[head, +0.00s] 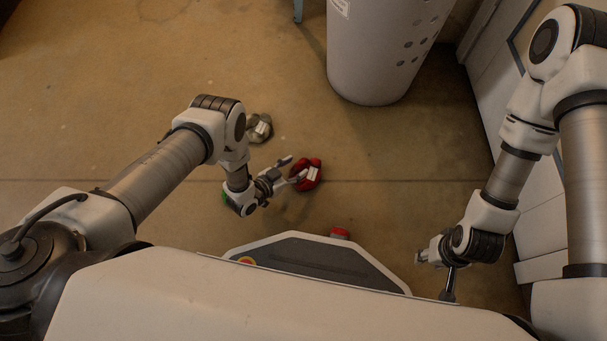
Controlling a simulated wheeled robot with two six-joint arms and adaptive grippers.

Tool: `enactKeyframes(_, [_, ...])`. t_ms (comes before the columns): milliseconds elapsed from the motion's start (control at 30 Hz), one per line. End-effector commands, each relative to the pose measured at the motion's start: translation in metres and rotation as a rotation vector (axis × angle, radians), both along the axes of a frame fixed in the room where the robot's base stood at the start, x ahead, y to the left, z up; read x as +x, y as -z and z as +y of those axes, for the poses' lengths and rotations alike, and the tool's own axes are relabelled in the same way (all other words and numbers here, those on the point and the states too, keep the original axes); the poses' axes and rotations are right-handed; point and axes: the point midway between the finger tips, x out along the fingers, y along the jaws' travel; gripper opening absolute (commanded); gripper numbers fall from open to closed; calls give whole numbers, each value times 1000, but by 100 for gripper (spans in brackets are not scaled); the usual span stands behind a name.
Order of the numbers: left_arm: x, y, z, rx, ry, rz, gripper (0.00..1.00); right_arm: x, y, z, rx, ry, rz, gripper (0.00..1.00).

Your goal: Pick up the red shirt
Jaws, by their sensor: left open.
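The red shirt (314,183) lies crumpled on the floor near the middle of the head view, with a white tag or label on it. My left gripper (295,168) is open, with its fingers pointing right toward the shirt. One fingertip overlaps the shirt's left edge in the picture; I cannot tell whether it touches. My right gripper (432,270) is low on the right, well away from the shirt, and appears empty. Its fingers are small and partly turned away, so their opening is unclear.
A grey-green crumpled cloth (261,129) with a white label lies on the floor beyond my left arm. A large grey perforated bin (375,60) stands at the top. White cabinets (500,90) line the right side. Open brown floor (400,150) surrounds the shirt.

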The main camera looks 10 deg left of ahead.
Motion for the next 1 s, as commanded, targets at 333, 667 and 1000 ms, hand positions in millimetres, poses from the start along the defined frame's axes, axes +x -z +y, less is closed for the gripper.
enactKeyframes(333, [27,15,-17,0,-1,0,57,1,23,0,0,2,-2,40])
enactKeyframes(667, [27,15,-16,1,-2,0,0,1,23,0,0,2,-1,40])
enactKeyframes(1000, [27,15,-16,2,-2,1,0,0,23,0,0,2,-1,40])
